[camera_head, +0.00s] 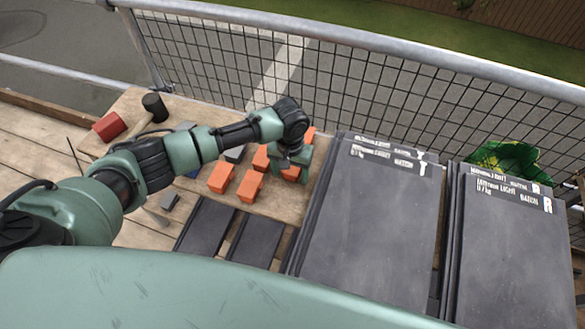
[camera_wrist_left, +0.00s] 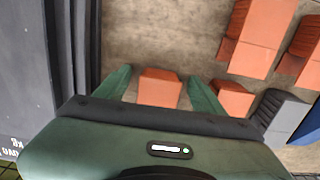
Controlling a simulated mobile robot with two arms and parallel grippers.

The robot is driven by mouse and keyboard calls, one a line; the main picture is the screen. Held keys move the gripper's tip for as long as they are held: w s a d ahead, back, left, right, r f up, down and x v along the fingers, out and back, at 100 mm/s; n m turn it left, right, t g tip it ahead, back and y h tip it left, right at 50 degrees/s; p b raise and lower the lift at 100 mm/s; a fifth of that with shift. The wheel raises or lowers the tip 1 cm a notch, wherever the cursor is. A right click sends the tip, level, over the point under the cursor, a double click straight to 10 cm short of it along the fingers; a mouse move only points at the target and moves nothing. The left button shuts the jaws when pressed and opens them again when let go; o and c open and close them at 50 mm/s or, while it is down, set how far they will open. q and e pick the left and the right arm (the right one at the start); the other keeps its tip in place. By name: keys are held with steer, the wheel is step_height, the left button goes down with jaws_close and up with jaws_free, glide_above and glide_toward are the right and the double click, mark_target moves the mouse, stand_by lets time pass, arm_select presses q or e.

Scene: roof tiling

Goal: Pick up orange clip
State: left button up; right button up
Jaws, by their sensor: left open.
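Several orange clips lie on the wooden board, among them one at the front (camera_head: 221,177) and one beside it (camera_head: 249,187) in the head view. My left gripper (camera_head: 292,160) is over the right end of this group and hides part of the clips under it. In the left wrist view, an orange clip (camera_wrist_left: 159,88) shows between the two open green fingers of my left gripper (camera_wrist_left: 158,92). Its near part is hidden by the gripper body. More orange clips (camera_wrist_left: 264,22) lie to the right there. My right gripper is not in view.
Stacks of dark tiles (camera_head: 370,230) stand right of the clips, with another stack (camera_head: 510,240) further right. Grey clips (camera_wrist_left: 278,112) lie near the orange ones. A mallet (camera_head: 154,107) and a red block (camera_head: 109,126) are at the back left. A mesh fence (camera_head: 330,85) runs behind.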

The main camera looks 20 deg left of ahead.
mark_target(290, 171)
arm_select(q)
jaws_close()
step_height(290, 171, up, 20)
steer(key=b, duration=0.1)
stand_by(0.6)
steer(key=c, duration=1.1)
jaws_free()
jaws_close()
